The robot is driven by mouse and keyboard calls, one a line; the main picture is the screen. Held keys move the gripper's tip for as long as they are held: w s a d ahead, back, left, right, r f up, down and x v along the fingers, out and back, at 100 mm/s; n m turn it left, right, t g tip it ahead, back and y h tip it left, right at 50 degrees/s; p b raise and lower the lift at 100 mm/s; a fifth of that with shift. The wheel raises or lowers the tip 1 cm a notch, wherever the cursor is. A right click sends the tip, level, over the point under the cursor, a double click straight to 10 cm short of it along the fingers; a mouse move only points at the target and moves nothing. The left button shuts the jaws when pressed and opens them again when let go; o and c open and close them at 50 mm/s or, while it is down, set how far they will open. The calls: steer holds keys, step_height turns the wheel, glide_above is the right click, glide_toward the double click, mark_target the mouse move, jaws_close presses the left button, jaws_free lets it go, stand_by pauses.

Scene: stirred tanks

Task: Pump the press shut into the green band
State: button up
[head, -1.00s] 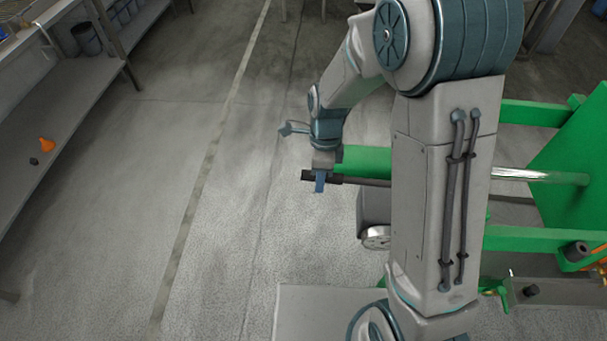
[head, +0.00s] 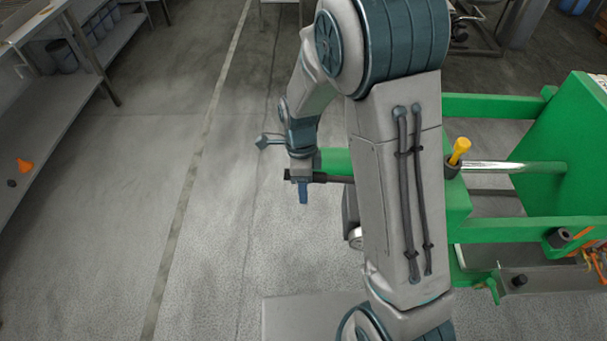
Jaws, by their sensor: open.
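The press is a green steel frame (head: 560,150) on the right with a bright chrome rod (head: 515,167). A green cylinder (head: 336,160) shows at its left end, partly behind my arm. A dark bar, which looks like the pump handle (head: 332,179), runs left from behind my arm to my gripper. My gripper (head: 302,190) points down at the bar's left end with a blue finger showing. It is open; I cannot tell whether the bar lies between the fingers or beside them. No green band or gauge shows. My arm hides the press's middle.
A yellow-handled piece (head: 460,150) stands in a dark holder on the press. A grey shelf bench (head: 60,130) with an orange object (head: 25,166) stands at the left. A grey tray (head: 545,280) lies at lower right. The floor left of my gripper is clear.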

steer(key=v, duration=1.4)
steer(key=shift+b, duration=0.45)
steer(key=shift+r, duration=0.1)
steer(key=shift+s, duration=0.15)
steer(key=w+d+r+p, duration=0.1)
steer(key=d+r+p, duration=0.2)
steer(key=r+p, duration=0.2)
steer(key=w+d+r+p, duration=0.1)
steer(key=d+r+p, duration=0.2)
steer(key=r+p, duration=0.3)
steer(key=shift+v, duration=1.5)
steer(key=shift+s+d, duration=0.1)
steer(key=shift+d, duration=0.05)
